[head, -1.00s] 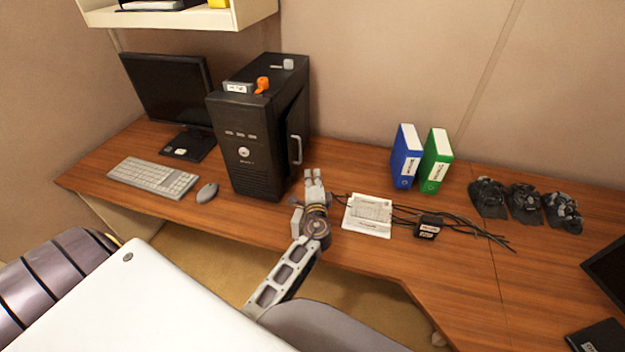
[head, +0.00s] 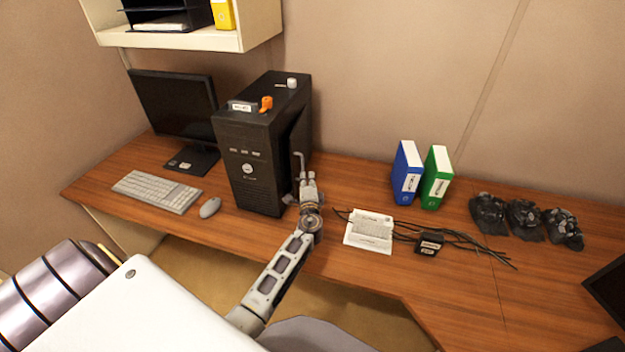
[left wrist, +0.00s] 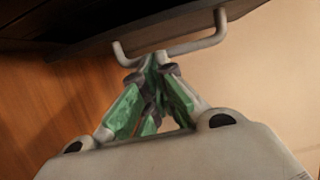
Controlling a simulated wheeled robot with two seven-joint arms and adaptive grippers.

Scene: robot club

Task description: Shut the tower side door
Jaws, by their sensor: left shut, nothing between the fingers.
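The black computer tower (head: 250,160) stands on the desk. Its side door (head: 296,135) is on the tower's right side, and the head view does not show clearly how far it stands open. The door's grey bar handle (head: 300,160) is partly hidden by my left gripper (head: 308,178). In the left wrist view the handle (left wrist: 190,45) runs across below the dark door panel (left wrist: 130,30). My left gripper (left wrist: 155,62) is shut and empty, its green-padded fingers together, with the tips right by the handle. I cannot tell whether they touch it. My right gripper is out of view.
A paper sheet (head: 369,231), cables and a small black box (head: 429,243) lie right of my left gripper. Blue (head: 406,173) and green (head: 436,177) binders stand farther right. A mouse (head: 210,207), keyboard (head: 157,191) and monitor (head: 175,105) are left of the tower.

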